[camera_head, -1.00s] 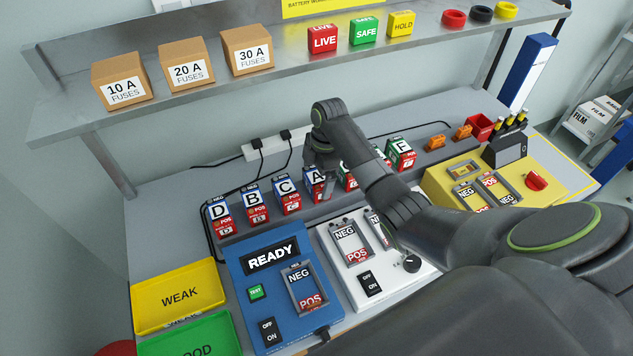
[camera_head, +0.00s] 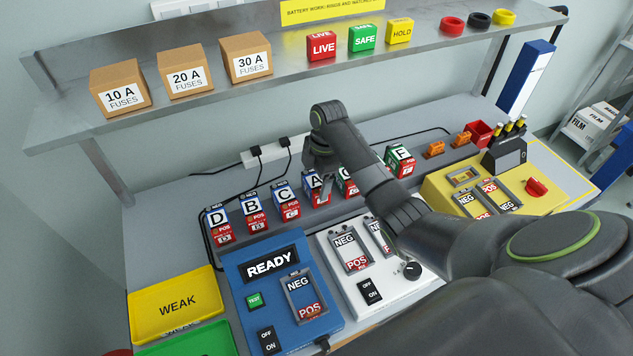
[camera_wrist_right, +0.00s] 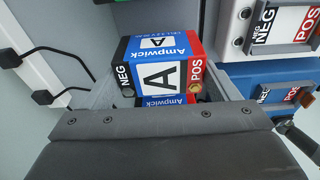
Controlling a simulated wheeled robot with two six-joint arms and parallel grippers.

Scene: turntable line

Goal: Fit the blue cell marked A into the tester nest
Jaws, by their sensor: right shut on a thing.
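The blue cell marked A (camera_head: 313,182) stands in the row of lettered cells on the grey rack. In the right wrist view, cell A (camera_wrist_right: 160,72) shows a blue body, a black NEG end and a red POS end. The tester (camera_head: 240,290) is blue and reads READY. Its nest (camera_head: 305,295), marked NEG and POS, is empty. My left gripper is out of view.
Cells D (camera_head: 218,222), B (camera_head: 254,212) and C (camera_head: 287,200) stand left of A; green cells stand to its right. A white charger (camera_head: 350,255) is right of the tester. Yellow WEAK (camera_head: 175,300) and green trays lie left. A shelf (camera_head: 300,75) overhangs the back.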

